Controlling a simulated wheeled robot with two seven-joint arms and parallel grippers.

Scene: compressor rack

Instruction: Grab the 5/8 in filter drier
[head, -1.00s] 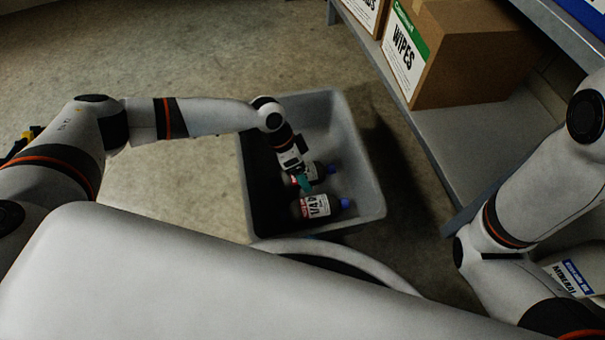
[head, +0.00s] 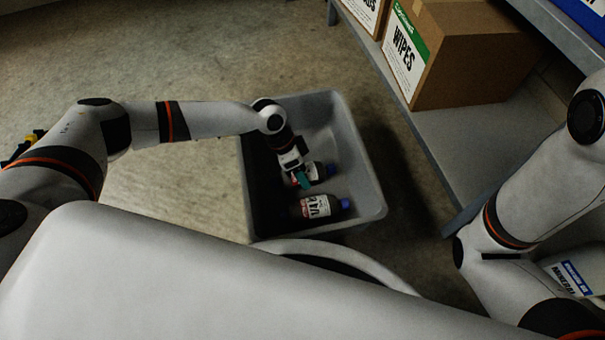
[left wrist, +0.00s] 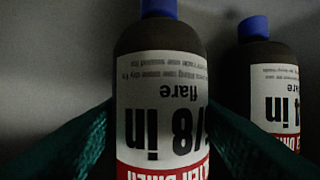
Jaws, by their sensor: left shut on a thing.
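Two dark filter driers with blue caps and white-and-red labels lie in a grey bin (head: 366,190). My left gripper (head: 303,180) reaches down into the bin and is shut on the farther filter drier (head: 319,170). In the left wrist view, the green fingers press on both sides of this held drier (left wrist: 160,85). Its upside-down label reads "/8 in flare", with the first digit hidden by a finger. The other filter drier (head: 316,207), nearer in the bin, has a label ending in "4 in" in the left wrist view (left wrist: 275,100). My right gripper is out of view.
The bin walls stand close around the left gripper. A grey shelf (head: 450,155) on the right holds a cardboard box marked WIPES (head: 460,55). A white container (head: 570,275) shows at the lower right behind my right arm. The floor (head: 200,65) left of the bin is clear.

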